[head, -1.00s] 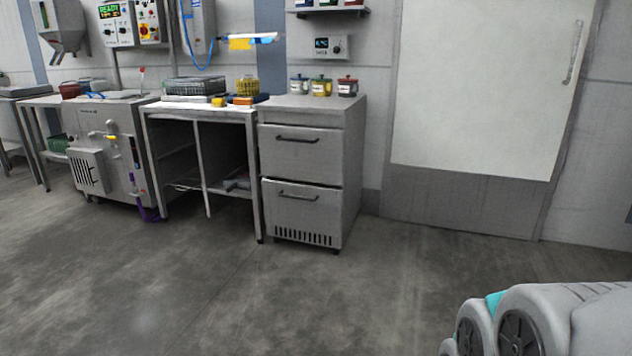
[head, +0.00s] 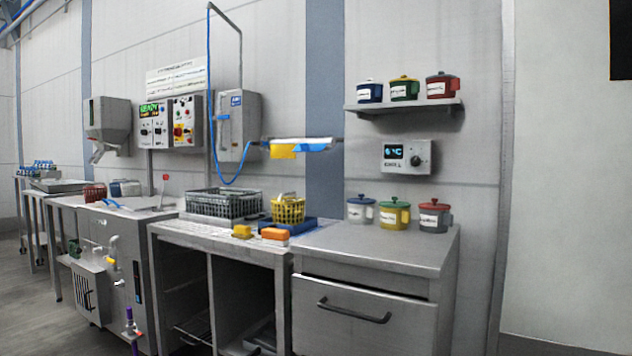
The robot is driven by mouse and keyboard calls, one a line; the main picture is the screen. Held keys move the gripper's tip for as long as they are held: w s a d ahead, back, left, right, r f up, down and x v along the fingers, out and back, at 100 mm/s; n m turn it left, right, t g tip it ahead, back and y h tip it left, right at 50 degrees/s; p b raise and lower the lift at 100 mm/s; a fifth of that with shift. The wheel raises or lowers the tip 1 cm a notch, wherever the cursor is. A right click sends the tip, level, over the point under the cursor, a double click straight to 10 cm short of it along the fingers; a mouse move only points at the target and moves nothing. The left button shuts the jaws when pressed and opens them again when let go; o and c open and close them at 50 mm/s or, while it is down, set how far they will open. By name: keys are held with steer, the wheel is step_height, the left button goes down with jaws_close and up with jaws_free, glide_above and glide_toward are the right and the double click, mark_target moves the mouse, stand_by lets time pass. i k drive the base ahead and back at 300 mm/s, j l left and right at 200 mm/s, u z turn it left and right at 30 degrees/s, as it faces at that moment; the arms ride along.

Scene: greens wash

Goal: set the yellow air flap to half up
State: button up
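A yellow flap (head: 283,152) hangs at the left part of a thin horizontal bar (head: 328,139) on the wall, above the counter. It looks like the yellow air flap, though it is small and its exact setting is hard to tell. Its face points roughly towards me and its lower edge sits below the bar. A blue piece (head: 315,147) is beside it on the right. My gripper is not in view.
Below the bar stand a grey wire basket (head: 222,203), a yellow basket (head: 288,210) and yellow and orange blocks (head: 275,234). A drawer cabinet (head: 375,245) bears several lidded pots. A blue hose (head: 213,140) hangs left of the flap. Dispenser and control boxes are on the wall.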

mark_target(276, 151)
steer(key=i+l+u, duration=0.2)
steer(key=i, duration=0.15)
steer(key=i+l+u, duration=0.2)
steer(key=i, duration=0.15)
steer(key=i+j, duration=0.2)
steer(key=i, duration=0.15)
steer(key=i+j+z, duration=0.1)
steer(key=i, duration=0.2)
